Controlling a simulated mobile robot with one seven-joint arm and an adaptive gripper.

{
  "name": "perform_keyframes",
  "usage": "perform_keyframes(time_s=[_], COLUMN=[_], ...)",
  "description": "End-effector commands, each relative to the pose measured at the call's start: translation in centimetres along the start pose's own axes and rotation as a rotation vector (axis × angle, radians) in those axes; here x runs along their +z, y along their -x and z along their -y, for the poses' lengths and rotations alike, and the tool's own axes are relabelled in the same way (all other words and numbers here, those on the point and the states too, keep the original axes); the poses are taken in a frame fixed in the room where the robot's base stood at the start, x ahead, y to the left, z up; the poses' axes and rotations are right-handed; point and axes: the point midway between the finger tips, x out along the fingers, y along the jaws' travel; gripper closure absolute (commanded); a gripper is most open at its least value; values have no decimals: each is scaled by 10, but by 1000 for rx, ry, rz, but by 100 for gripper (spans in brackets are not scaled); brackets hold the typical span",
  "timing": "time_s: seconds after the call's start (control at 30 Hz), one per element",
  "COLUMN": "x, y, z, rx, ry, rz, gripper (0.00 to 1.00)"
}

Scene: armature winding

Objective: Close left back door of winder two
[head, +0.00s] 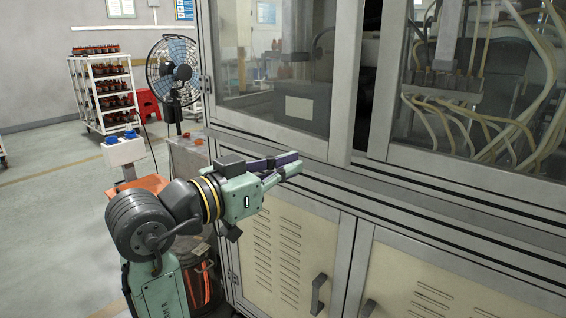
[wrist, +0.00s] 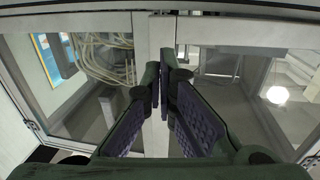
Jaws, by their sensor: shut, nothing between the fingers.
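The left glass door (head: 275,70) of the winder is in the middle of the head view. Its right frame edge (head: 352,90) stands out from the cabinet, with a dark gap between it and the right glass panel (head: 460,90), so it is ajar. My gripper (head: 297,163) is shut and empty, in front of the door's lower frame. In the wrist view the fingertips (wrist: 161,85) point at a pale upright frame post (wrist: 161,42) between two glass panes. I cannot tell whether they touch it.
Lower cabinet doors (head: 282,245) with black handles are below. A blue fan (head: 174,68) and a grey box (head: 187,157) stand at the left. A white shelf rack (head: 104,90) and red stools (head: 148,104) are farther back.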

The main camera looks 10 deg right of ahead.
Motion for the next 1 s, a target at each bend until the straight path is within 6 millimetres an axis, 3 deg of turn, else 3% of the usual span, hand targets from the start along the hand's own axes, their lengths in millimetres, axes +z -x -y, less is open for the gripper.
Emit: perform_keyframes(time_s=[0.3, 0.5, 1.0], x=[-3, -2, -1], y=[-68, -95, -105], z=[0, 0, 1], rx=[1, -1, -3], ry=[2, 3, 0], rz=[0, -1, -2], gripper=[100, 100, 100])
